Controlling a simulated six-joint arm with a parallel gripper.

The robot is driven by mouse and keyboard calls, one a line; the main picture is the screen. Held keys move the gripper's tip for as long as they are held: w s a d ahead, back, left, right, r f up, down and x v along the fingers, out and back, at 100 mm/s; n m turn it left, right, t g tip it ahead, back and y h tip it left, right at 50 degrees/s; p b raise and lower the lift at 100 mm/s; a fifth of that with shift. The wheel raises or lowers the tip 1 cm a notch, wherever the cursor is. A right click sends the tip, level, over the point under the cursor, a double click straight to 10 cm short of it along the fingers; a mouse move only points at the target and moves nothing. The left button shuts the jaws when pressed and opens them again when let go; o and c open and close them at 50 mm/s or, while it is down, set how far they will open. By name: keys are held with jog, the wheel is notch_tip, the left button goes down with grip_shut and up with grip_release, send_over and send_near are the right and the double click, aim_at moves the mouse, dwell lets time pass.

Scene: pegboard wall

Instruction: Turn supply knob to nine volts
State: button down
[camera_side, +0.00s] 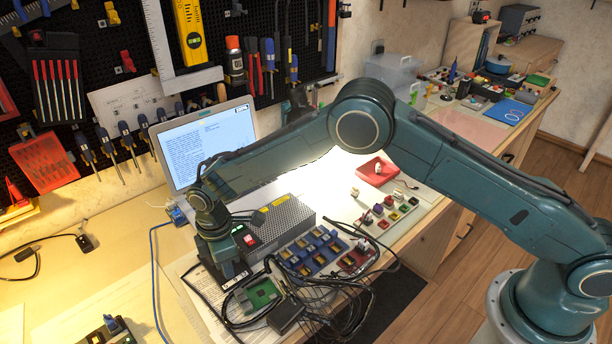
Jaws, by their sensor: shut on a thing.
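The power supply (287,219) is a grey box with a perforated cover, standing on the bench in front of the laptop. A small red lit part (249,240) shows on its front end. My gripper (224,268) reaches down at that front end, its wrist above and its fingers low against the front. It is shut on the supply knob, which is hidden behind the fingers. The knob's pointer and any voltage marks cannot be read from here.
An open laptop (205,140) stands behind the supply. Black cables (340,300) and a green circuit board (262,293) lie close in front. A blue tray of parts (318,252) sits to the right. The pegboard (120,60) holds tools behind.

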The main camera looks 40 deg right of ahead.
jog(key=shift+n, duration=0.6)
jog(key=c, duration=1.2)
grip_release()
jog(key=shift+w+m, duration=0.1)
jog(key=shift+m, duration=0.3)
jog(key=m, duration=0.4)
jog(key=shift+d+m, duration=0.1)
jog(key=shift+m, duration=0.3)
jog(key=m, duration=0.6)
notch_tip(320, 180, up, 14)
jog(key=s+d+r+m, duration=0.1)
jog(key=s+d+r, duration=0.2)
jog(key=d+r, duration=0.3)
jog(key=s+d+r+m+t, duration=0.1)
jog(key=s+d+r, duration=0.1)
jog(key=d+r, duration=0.5)
jog(key=shift+s+r+t+y, duration=0.3)
jog(key=shift+s+r, duration=0.1)
jog(key=shift+r, duration=0.55)
